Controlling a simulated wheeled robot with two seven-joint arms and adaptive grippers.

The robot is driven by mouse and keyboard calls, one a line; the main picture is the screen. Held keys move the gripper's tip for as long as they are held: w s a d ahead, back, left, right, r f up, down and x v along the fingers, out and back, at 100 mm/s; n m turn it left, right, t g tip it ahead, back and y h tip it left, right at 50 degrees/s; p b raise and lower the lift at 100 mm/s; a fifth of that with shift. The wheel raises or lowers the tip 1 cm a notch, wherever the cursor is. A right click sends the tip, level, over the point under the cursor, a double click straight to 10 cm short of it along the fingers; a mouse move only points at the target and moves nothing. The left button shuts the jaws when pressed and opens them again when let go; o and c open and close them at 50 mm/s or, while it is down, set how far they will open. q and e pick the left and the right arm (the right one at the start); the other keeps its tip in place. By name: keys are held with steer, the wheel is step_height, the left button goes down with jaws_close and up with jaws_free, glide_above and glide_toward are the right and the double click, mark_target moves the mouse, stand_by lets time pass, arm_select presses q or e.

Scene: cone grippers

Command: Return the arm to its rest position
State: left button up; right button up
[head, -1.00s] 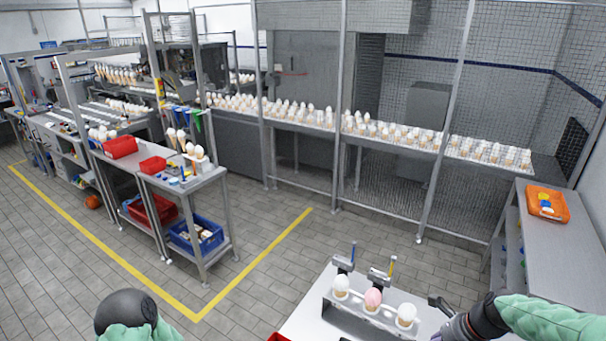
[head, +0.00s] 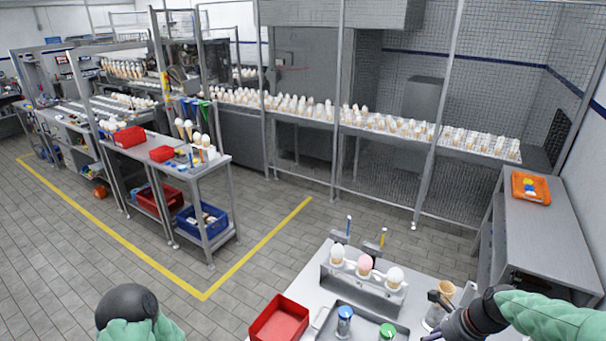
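My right arm comes in at the lower right, in a green sleeve. Its dark gripper (head: 438,299) is over the right side of the white table, in front of a bare cone (head: 446,288) that stands in a clear holder. Whether its fingers are apart or closed is too small to tell, and no cone is clearly held. Of my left arm, only a dark rounded joint and green sleeve show at the bottom left; its gripper is out of view.
A metal rack (head: 362,283) on the table holds cones with white, pink and white scoops. A red bin (head: 279,320) and a tray (head: 366,324) with blue-topped and green-topped jars stand in front. An orange tray (head: 530,188) lies on the right-hand counter.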

steer(key=s+a+f+n+g, duration=0.15)
steer(key=a+f+n, duration=0.3)
steer(key=f, duration=0.45)
steer(key=s+a+f+n, duration=0.2)
steer(key=a+f+n, duration=0.25)
steer(key=f, duration=0.35)
steer(key=s+a+f+n, duration=1.1)
steer(key=s+a+f, duration=0.1)
steer(key=s, duration=0.1)
arm_select(q)
step_height(320, 180, down, 13)
steer(key=b, duration=1.3)
steer(key=shift+s, duration=0.2)
arm_select(e)
step_height(320, 180, down, 12)
steer(key=w+a+n, duration=0.1)
steer(key=shift+w+a+r, duration=0.15)
steer(key=shift+w+r, duration=0.05)
